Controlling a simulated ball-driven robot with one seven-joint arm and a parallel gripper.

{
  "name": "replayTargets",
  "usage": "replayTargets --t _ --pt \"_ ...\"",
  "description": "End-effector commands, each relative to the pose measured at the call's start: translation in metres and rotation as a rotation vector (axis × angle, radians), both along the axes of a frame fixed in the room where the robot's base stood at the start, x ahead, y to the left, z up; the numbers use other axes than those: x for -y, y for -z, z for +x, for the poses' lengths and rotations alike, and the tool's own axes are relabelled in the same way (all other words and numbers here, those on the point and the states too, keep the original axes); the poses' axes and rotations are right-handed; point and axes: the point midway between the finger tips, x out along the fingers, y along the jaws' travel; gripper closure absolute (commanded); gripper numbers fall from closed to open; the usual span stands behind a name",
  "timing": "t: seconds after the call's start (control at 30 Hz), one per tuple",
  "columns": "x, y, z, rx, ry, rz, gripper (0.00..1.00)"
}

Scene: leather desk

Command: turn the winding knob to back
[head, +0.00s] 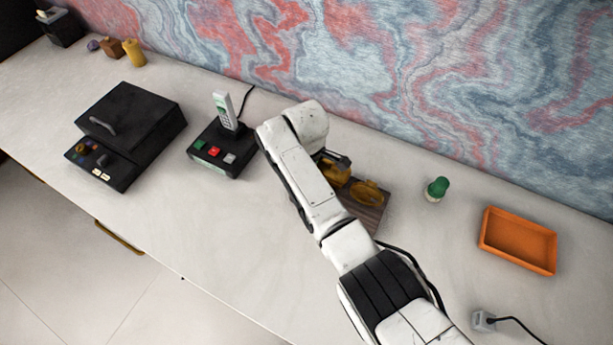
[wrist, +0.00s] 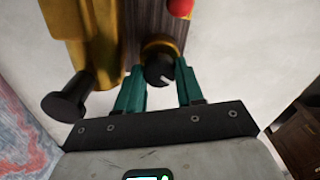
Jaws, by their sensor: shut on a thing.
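The winding knob (wrist: 158,66) is a round black knob with a short white mark, on a brass collar set in a dark wooden board (wrist: 135,22). In the wrist view its mark shows at the lower right of its face. My gripper (wrist: 159,73) has its two teal fingers on either side of the knob and is shut on it. In the head view the wooden board with brass parts (head: 367,196) stands on the desk, partly hidden by my arm. The knob itself cannot be made out there.
A brass body with a black-ended lever (wrist: 66,104) is close left of my fingers. A red ball (wrist: 180,6) is beyond the knob. A green-topped item (head: 437,188) and orange tray (head: 517,242) stand to the right, a phone base (head: 222,150) and black box (head: 130,125) to the left.

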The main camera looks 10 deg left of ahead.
Motion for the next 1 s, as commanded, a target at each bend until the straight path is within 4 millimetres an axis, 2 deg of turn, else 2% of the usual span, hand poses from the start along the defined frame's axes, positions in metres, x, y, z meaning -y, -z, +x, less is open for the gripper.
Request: replayTargets --t 0.5,1.0 --pt "-0.0007 -0.0023 0.0009 0.006 -0.403 0.002 0.94" --pt "-0.0007 -0.0024 0.0005 0.005 -0.522 0.003 0.93"
